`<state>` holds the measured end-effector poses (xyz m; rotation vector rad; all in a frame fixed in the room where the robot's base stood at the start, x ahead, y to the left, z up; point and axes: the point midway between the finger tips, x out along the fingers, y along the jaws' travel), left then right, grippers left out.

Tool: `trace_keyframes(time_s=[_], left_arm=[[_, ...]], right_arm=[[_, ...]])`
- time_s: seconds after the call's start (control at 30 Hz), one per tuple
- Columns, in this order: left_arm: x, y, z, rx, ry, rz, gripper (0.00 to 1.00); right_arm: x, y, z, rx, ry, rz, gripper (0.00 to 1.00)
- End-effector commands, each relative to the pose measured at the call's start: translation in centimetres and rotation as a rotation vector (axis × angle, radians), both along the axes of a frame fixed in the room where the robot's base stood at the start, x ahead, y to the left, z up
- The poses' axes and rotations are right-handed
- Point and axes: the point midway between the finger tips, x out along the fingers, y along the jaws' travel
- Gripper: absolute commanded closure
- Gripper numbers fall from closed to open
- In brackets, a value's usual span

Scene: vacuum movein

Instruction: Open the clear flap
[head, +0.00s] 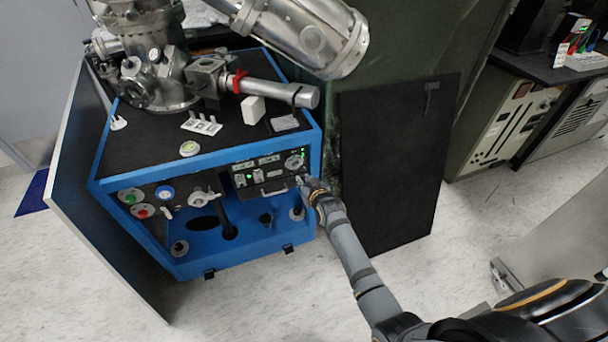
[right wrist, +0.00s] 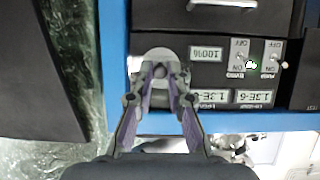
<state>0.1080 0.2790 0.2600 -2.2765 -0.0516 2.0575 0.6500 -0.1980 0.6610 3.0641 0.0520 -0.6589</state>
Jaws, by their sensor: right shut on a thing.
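The control panel (head: 262,190) is on the front of the blue cabinet. At its upper right is a pale round piece (head: 294,161), which also shows in the right wrist view (right wrist: 155,53). It may be the clear flap; I cannot make out a separate clear cover or its hinge. My right gripper (head: 302,182) reaches the panel's right edge. In the right wrist view its fingertips (right wrist: 161,71) come together in front of the round piece and are shut on it or a small part of it, hiding its middle. My left gripper is not in view.
The blue cabinet (head: 312,140) carries metal vacuum hardware (head: 160,70) on its black top. Beside the round piece are displays (right wrist: 207,53) and toggle switches (right wrist: 274,60). A black board (head: 395,170) stands to the right. A grey panel (head: 85,190) stands along the left.

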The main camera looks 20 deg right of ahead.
Motion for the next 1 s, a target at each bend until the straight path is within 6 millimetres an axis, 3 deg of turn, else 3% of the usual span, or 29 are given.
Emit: trace_keyframes(time_s=[0.03,0.27,0.6,0.8,1.0], left_arm=[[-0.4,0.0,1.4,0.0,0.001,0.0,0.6],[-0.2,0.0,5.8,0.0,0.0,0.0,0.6],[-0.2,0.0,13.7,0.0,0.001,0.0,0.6],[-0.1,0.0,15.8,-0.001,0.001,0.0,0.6],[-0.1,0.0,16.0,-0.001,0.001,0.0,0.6]], right_arm=[[-0.1,0.0,1.0,-0.002,0.019,0.0,1.0],[-0.4,0.0,2.5,-0.004,0.128,0.0,1.0],[-0.6,0.0,5.7,-0.015,0.417,0.0,1.0],[-0.3,0.0,7.0,-0.02,0.599,0.0,1.0],[0.1,0.0,8.1,-0.027,0.756,0.001,1.0]])
